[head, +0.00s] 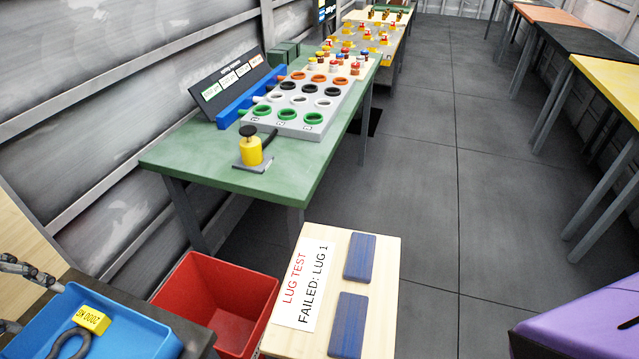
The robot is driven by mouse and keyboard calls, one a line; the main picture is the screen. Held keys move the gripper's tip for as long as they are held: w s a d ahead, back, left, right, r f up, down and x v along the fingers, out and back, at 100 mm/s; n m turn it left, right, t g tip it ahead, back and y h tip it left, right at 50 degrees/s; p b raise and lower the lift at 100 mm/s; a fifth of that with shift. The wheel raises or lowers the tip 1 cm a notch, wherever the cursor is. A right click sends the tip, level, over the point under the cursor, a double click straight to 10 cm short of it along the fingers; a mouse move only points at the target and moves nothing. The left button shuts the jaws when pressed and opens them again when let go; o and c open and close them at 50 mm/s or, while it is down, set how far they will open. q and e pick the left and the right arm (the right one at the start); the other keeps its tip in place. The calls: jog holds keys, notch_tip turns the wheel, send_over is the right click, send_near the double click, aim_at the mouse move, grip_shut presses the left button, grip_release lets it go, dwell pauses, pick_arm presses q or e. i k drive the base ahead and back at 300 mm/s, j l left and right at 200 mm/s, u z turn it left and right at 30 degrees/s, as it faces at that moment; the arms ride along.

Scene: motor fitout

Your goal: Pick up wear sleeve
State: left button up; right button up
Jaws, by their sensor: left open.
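No thing in the head view is marked as a wear sleeve, and I cannot tell for sure which one it is. Rows of ring-shaped pieces in green (287,115), white, black and orange stand on a grey board (304,128) on the green table. My left gripper (40,306) is at the lower left edge, partly cut off. Its fingers are apart by the blue tray (128,333). In the tray lie a yellow block marked 2000 KG (91,318) and a dark curved piece (70,343). The gripper is far from the rings. My right gripper is out of view.
The green table (200,160) carries a yellow bottle-like item (250,150) and a dark sign (230,88). A red bin (218,305) stands beside a wooden stand (385,275) with a "LUG TEST FAILED: LUG 1" sheet (303,284) and two blue pads. The floor at centre right is clear.

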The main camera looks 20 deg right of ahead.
aim_at(347, 333)
jog(key=z, duration=0.95)
